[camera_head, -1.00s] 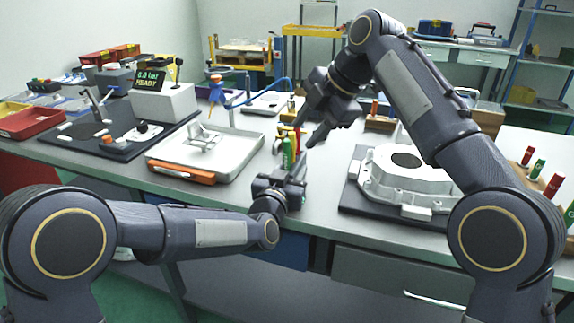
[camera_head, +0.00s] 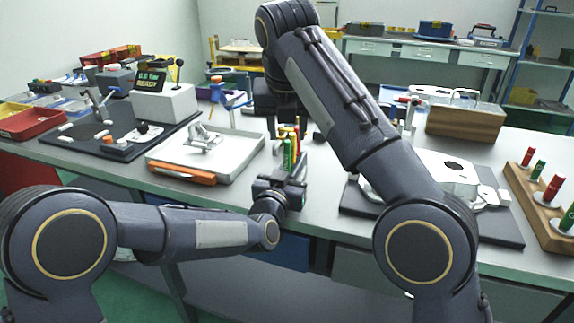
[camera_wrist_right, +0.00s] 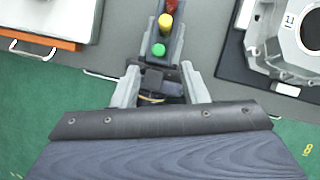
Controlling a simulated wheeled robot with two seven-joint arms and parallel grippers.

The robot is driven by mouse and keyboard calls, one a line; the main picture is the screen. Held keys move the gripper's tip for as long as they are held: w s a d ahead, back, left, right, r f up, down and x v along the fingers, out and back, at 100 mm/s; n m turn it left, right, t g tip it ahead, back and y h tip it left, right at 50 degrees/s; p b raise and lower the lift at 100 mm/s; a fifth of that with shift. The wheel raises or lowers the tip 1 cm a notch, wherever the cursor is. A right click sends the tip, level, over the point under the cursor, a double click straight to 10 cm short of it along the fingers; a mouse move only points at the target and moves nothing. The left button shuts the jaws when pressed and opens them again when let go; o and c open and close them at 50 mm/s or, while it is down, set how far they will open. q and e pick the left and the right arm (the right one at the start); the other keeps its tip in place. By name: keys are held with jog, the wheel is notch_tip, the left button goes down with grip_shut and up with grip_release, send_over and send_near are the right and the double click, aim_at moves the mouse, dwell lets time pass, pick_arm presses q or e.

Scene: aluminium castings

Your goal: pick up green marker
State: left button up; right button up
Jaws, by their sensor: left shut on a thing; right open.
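The green marker (camera_head: 287,155) stands upright at the front of a row, with a yellow marker (camera_wrist_right: 165,20) and a red marker (camera_wrist_right: 172,4) behind it. The row sits in a narrow dark holder (camera_wrist_right: 148,58). My left gripper (camera_head: 298,172) is shut at the holder's near end; the exact contact is hidden. My right gripper (camera_wrist_right: 158,75) is open and empty, pointing down above the table; in the head view it is partly behind my right arm.
A white tray with an orange handle (camera_head: 181,173) lies left of the markers. A metal casting (camera_head: 447,172) on a dark mat (camera_head: 500,225) lies right. A wooden rack (camera_head: 534,207) holds several red and green markers. A wooden box (camera_head: 466,122) stands behind.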

aim_at(287, 150)
jog(key=x, duration=0.9)
jog(key=shift+s, duration=0.15)
grip_shut()
